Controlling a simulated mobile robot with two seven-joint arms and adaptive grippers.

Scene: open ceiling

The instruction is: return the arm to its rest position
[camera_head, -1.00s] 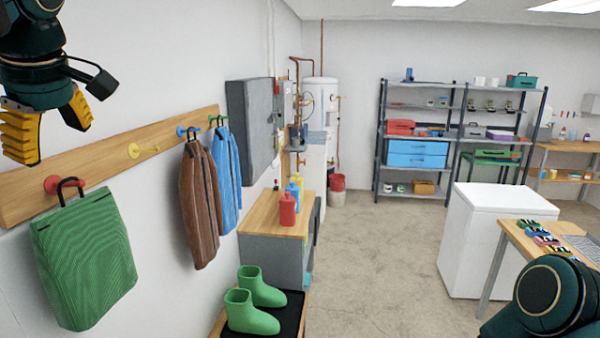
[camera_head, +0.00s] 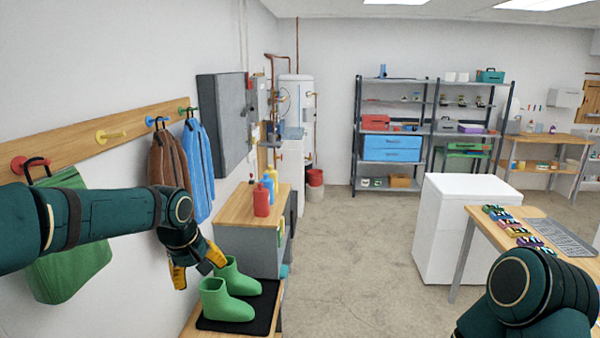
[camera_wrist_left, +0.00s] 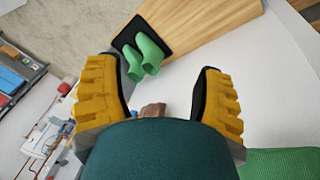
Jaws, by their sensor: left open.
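My left arm reaches in from the left in the head view, and its left gripper (camera_head: 197,268) has yellow fingers pointing down. The gripper is open and empty; its two fingers also show spread apart in the left wrist view (camera_wrist_left: 158,100). It appears in front of the wall rack, left of the green boots (camera_head: 229,292). The boots also show between and beyond the fingers in the left wrist view (camera_wrist_left: 144,55). My right arm shows only as a dark green joint at lower right; its gripper is out of view.
A wooden rack (camera_head: 75,148) on the left wall holds a green bag (camera_head: 65,262), a brown jacket (camera_head: 168,160) and a blue jacket (camera_head: 199,165). A grey cabinet (camera_head: 245,250) with bottles stands behind the boots. A white chest (camera_head: 440,240) and wooden table are at right. The middle floor is clear.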

